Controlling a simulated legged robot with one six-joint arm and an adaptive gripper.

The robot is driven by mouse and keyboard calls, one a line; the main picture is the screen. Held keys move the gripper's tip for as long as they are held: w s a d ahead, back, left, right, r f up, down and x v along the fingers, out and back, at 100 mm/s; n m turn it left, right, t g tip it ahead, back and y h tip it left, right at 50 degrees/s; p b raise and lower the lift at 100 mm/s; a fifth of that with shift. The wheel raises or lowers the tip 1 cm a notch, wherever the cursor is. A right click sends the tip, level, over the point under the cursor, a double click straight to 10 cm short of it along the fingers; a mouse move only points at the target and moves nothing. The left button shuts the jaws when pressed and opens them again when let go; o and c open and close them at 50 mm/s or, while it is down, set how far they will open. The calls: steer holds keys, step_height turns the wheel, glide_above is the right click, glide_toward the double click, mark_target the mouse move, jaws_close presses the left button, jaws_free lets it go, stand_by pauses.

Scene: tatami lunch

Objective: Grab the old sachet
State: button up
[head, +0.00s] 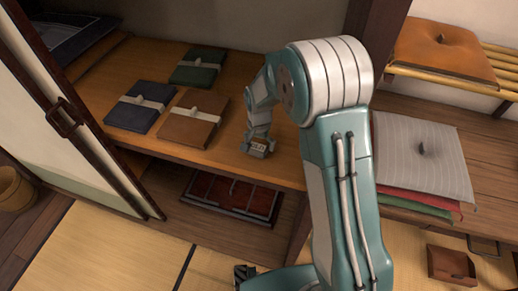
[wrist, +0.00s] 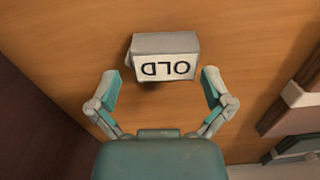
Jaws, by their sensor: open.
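The old sachet is a small pale grey block (wrist: 165,57) with "OLD" printed on its front, upside down in the wrist view. It sits on the wooden shelf (head: 120,72). My gripper (wrist: 160,88) is open, with one finger to each side of the sachet's near part. The sachet lies mostly beyond the fingertips, and I cannot tell whether they touch it. In the head view, my gripper (head: 258,146) reaches down close to the shelf's front edge, and the sachet is hard to tell apart from it there.
Brown (head: 192,118), navy (head: 140,109) and green (head: 197,66) wrapped bundles lie left of my gripper. A dark red box (head: 230,196) is below the shelf. Stacked cushions (head: 420,150) are at right. A sliding door (head: 70,110) stands at left.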

steer(key=shift+a+f, duration=0.25)
steer(key=shift+f, duration=0.6)
steer(key=shift+a, duration=0.3)
steer(key=shift+d, duration=0.15)
steer(key=c, duration=0.5)
steer(key=shift+d, duration=0.15)
steer(key=shift+c, duration=0.2)
